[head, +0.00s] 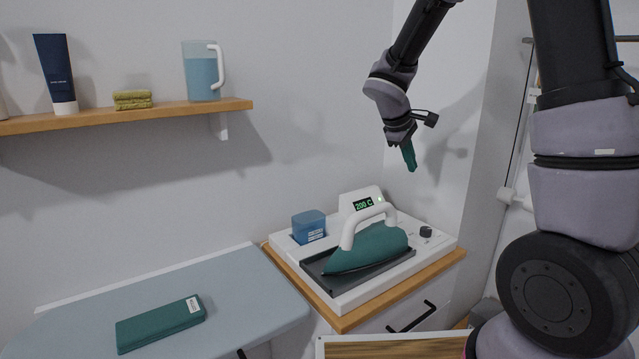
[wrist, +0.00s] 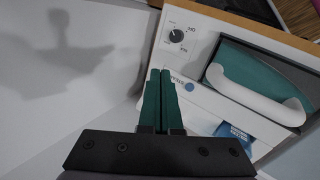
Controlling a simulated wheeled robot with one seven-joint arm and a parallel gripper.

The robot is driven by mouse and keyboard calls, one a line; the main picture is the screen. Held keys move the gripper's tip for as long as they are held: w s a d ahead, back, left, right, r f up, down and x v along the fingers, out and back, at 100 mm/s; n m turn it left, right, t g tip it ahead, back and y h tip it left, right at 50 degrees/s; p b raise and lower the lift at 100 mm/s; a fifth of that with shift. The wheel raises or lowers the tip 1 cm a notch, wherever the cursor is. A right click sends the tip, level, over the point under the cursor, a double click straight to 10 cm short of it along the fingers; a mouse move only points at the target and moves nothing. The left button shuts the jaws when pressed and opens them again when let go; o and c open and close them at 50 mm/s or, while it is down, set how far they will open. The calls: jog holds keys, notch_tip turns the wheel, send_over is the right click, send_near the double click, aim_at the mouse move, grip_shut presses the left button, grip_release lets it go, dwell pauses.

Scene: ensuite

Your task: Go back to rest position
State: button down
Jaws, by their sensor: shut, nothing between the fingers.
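My gripper (head: 409,155) hangs in the air above and behind the right part of the ironing station, pointing down. Its green fingers are together with nothing between them; they also show closed in the wrist view (wrist: 160,85). The green iron (head: 370,248) with a white handle sits on the dark plate of the white station (head: 350,297). The station also shows in the wrist view, with its knob (wrist: 177,35) and the iron's handle (wrist: 258,100). My gripper is apart from the iron and the station.
The station stands on a wooden-topped cabinet (head: 358,318). A blue tank (head: 309,226) sits at its left. The ironing board (head: 236,281) holds a folded green cloth (head: 161,323). A wall shelf (head: 170,111) holds a jug (head: 202,72), small yellow cloths (head: 132,100) and a tube (head: 56,74).

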jog(key=s+r+m+t+y, duration=0.1)
jog(key=s+r+m+y, duration=0.2)
jog(key=s, duration=0.9)
jog(key=s+r+m+t+y, duration=0.2)
jog(key=s+r+m+y, duration=0.2)
jog(key=s+r+m, duration=0.6)
jog(key=v, duration=0.3)
jog(key=shift+a, duration=0.35)
jog(key=shift+r, duration=0.1)
